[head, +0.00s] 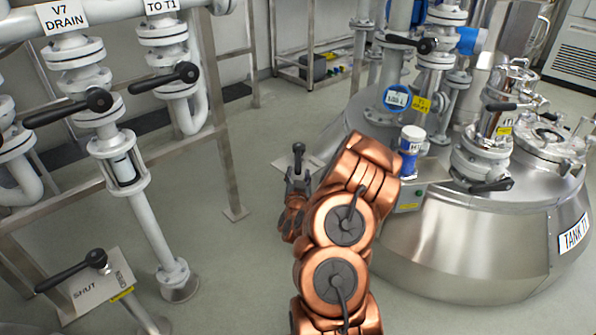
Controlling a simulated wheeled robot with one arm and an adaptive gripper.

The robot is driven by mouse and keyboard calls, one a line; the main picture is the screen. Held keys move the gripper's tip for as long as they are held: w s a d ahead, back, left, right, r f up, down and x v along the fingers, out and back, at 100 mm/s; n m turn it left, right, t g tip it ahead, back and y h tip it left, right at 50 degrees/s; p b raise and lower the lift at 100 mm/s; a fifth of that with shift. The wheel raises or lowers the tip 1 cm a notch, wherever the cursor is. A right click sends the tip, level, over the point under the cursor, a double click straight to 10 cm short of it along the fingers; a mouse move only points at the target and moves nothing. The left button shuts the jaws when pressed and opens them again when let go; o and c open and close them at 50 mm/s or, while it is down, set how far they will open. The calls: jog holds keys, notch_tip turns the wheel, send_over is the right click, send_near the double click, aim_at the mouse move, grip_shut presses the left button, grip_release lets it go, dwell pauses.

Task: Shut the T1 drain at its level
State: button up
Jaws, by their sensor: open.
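The steel tank (470,245), labelled TANK T1, stands at the right. A blue-rimmed round display (397,98) sits on its top; its reading is too small to read. A small black lever with a rounded knob (298,150) points away over a pale plate (313,164) left of the tank. My gripper (298,180) is open, at the near end of this lever. I cannot tell whether it touches the lever or only overlaps it in the picture. My copper arm hides what lies behind it. No T1 drain label is legible on this lever.
At the lower left, a black lever (70,271) lies over a plate (100,287) marked SHUT and OPEN, pointing toward SHUT. Pipes labelled V7 DRAIN (61,16) and TO T1 (160,5) carry more black levers. Bare floor (225,270) lies between pipes and arm.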

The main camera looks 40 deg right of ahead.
aim_at(298, 164)
jog(key=shift+w+d+f+b, duration=0.15)
jog(key=shift+w+f+b, duration=0.05)
jog(key=shift+b, duration=0.6)
jog(key=shift+w+d+r+b, duration=0.1)
jog(key=shift+w+d+b, duration=0.1)
jog(key=shift+b, duration=0.1)
jog(key=shift+b+x, duration=0.65)
jog(key=shift+x, duration=1.7)
jog(key=shift+r, duration=0.15)
jog(key=shift+c, duration=0.2)
grip_shut()
